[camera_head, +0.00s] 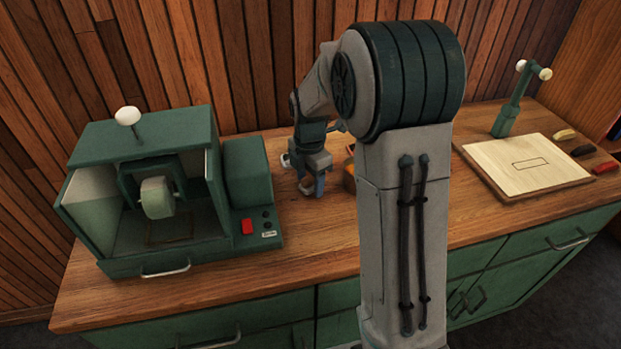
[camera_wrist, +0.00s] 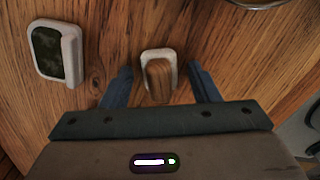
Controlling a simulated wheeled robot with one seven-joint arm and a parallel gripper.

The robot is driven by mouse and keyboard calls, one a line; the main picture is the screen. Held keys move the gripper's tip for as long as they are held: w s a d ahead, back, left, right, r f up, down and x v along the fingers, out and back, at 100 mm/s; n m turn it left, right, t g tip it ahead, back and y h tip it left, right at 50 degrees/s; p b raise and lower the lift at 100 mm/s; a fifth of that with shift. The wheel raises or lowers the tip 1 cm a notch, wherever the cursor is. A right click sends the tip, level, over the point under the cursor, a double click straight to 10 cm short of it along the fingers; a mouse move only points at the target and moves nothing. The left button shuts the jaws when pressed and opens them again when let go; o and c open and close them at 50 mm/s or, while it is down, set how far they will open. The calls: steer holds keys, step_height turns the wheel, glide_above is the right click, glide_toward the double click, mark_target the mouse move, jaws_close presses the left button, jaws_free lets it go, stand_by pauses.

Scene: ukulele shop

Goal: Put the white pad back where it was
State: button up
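My gripper (camera_wrist: 161,72) points down over the wooden counter, its two blue fingers spread apart. Between them is a small white-rimmed pad (camera_wrist: 146,55) with a brown wooden block on top. A gap shows on each side, so the fingers do not appear to touch it. A second white-rimmed pad (camera_wrist: 76,55) with a dark green mottled top lies to the left, outside the fingers. In the head view my gripper (camera_head: 312,190) is low over the counter, right of the green machine. Small white parts show around it, but I cannot tell the pads apart there.
The green machine (camera_head: 240,170) stands at left, open-fronted with a cream wheel (camera_head: 157,197) inside. An orange-brown item (camera_head: 349,177) is partly hidden by my arm. A board (camera_head: 490,165), green stand (camera_head: 508,115) and small tools are at right. Bare counter (camera_head: 300,240) lies in front.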

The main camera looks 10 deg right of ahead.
mark_target(310, 177)
step_height(310, 177, up, 12)
steer(key=s+f+m+t, duration=0.2)
steer(key=s+m, duration=2)
steer(key=shift+s+m+t, duration=0.3)
steer(key=shift+s+t, duration=0.05)
steer(key=shift+t, duration=0.05)
steer(key=shift+d, duration=0.1)
